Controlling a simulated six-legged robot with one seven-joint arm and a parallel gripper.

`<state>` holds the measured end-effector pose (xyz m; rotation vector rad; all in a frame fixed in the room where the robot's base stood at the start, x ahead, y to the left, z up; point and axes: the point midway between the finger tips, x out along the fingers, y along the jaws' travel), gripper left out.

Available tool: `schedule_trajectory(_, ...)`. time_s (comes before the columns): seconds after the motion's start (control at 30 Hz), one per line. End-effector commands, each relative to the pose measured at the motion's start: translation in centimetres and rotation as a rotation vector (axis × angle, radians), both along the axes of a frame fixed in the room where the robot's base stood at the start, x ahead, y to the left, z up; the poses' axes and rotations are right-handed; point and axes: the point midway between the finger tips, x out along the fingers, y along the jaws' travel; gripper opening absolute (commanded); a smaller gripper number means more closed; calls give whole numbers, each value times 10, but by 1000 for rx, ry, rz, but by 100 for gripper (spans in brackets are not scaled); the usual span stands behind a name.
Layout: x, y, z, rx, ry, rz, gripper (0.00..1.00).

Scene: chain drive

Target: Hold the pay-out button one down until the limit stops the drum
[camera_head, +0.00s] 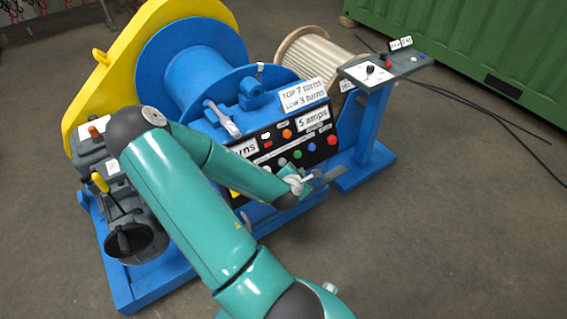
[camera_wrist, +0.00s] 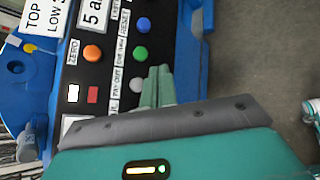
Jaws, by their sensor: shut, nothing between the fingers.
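The black control panel (camera_head: 270,150) faces my arm on the front of the blue winch. In the wrist view it carries a white button (camera_wrist: 136,86), a green button (camera_wrist: 141,54), a blue button (camera_wrist: 144,25) and an orange button (camera_wrist: 93,53). A label reading PAY OUT (camera_wrist: 117,84) is beside the white button, though the small print is hard to read. My gripper (camera_wrist: 159,70) is shut and empty, its green fingers beside the white and green buttons. Contact with either cannot be told. The blue drum (camera_head: 185,65) stands behind the panel.
A grey shelf on a blue post (camera_head: 372,125) stands right of the panel, with a knob and small buttons. A wooden-coloured reel (camera_head: 312,55) is behind. A motor with a yellow lever (camera_head: 100,182) is at left. Open floor (camera_head: 450,220) lies at right.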

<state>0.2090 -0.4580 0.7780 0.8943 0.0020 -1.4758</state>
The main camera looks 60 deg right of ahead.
Motion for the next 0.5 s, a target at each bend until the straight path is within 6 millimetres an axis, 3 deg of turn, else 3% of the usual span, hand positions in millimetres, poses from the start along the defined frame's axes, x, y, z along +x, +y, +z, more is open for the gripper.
schedule_trajectory(0.23, 6, -3, -3, 1, -1, 0, 0)
schedule_trajectory(0.5, 32, -17, -18, 1, -2, -1, 0)
